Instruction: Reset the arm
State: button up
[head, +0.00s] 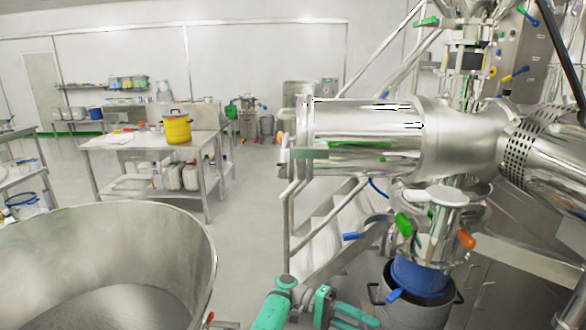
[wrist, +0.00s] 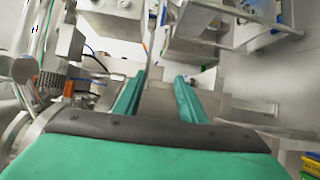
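My gripper (wrist: 158,95) shows in the wrist view as two teal fingers standing well apart. Nothing is held between them; floor and grey surfaces show beyond the gap. In the head view, teal and grey parts of my arm (head: 276,308) show at the bottom centre, in front of the steel machine.
A large steel bowl (head: 195,250) fills the lower left. A yellow pot (head: 177,129) stands on a steel table (head: 110,146). Open floor (head: 250,210) lies between.

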jog(key=s+d+f+n+t, duration=0.4)
jog(key=s+d+f+t, duration=0.3)
jog(key=s+d+f, duration=0.55)
jog(key=s+d+f+n+t, duration=0.3)
jog(key=s+d+f+t, duration=0.5)
jog(key=f, duration=0.8)
jog(key=s+a+r+n+t+y, duration=0.1)
jog(key=s+a+t+y, duration=0.1)
jog(key=s+a+y, duration=0.45)
jog(key=s+a+n+t+y, duration=0.15)
jog(key=s+a, duration=0.25)
jog(key=a, duration=0.6)
jog(key=s+a+r+n+t+y, duration=0.1)
jog(key=s+a+t+y, duration=0.2)
jog(key=s+a, duration=0.35)
jog(key=s+a+r+m+t+y, duration=0.1)
jog(key=s+a+r+m+y, duration=0.1)
jog(key=a+r, duration=0.6)
jog(key=s+a+r+m+t+y, duration=0.2)
jog(key=s+a+r, duration=0.3)
jog(key=a+r, duration=0.3)
notch_tip(320, 180, up, 3)
jog(key=shift+s+a+f+m, duration=0.15)
jog(key=shift+a+f+m, duration=0.05)
jog(key=shift+a+m, duration=0.2)
